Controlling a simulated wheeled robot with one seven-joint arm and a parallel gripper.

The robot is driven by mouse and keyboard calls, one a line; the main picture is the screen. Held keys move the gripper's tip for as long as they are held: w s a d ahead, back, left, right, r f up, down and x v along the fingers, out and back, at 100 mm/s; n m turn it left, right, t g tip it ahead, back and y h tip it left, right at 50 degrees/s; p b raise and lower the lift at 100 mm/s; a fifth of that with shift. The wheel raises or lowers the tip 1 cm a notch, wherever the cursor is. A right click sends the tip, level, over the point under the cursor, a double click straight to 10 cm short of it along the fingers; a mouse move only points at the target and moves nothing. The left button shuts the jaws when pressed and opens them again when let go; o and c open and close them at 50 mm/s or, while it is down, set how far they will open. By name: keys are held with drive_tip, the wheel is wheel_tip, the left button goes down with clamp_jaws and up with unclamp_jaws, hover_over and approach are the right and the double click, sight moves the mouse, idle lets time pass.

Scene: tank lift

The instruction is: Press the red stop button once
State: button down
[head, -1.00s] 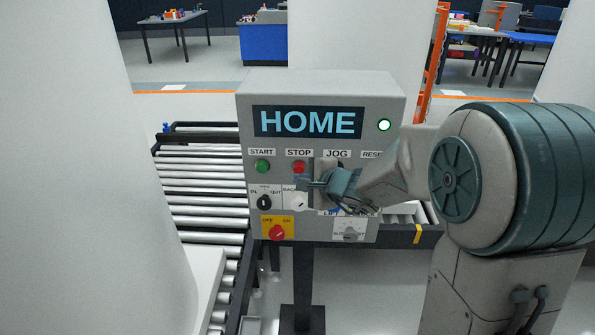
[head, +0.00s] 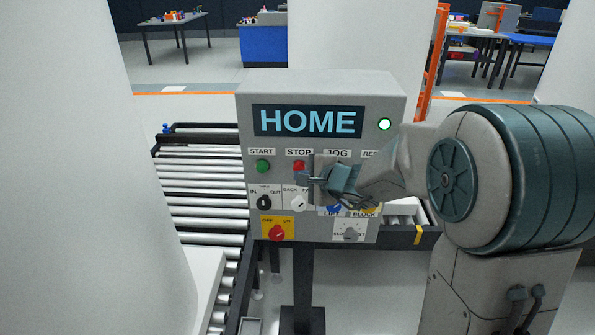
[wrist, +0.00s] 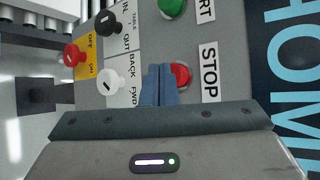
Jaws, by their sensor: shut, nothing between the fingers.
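The red stop button (head: 299,166) sits on the grey control panel under the STOP label, right of the green start button (head: 263,166). In the wrist view the stop button (wrist: 180,75) shows beside my shut fingers, partly covered by them. My gripper (head: 312,181) is shut and empty, in front of the panel just below and right of the stop button in the head view. In the wrist view its fingertips (wrist: 159,70) overlap the button's edge. I cannot tell whether they touch it.
The panel also carries a black IN/OUT knob (head: 264,203), a white BACK/FWD knob (head: 298,203) and a red switch on a yellow plate (head: 277,232). The display (head: 308,122) reads HOME, with a lit lamp (head: 385,125). A roller conveyor (head: 205,190) stands at left.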

drive_tip(key=shift+w, duration=0.35)
idle(0.3)
drive_tip(key=shift+s, duration=0.1)
drive_tip(key=shift+s+b, duration=0.8)
drive_tip(key=shift+s, duration=0.05)
drive_tip(key=shift+s, duration=0.1)
drive_tip(key=shift+s+a+b, duration=0.1)
drive_tip(key=shift+s+b, duration=1.1)
drive_tip(key=shift+s, duration=1.7)
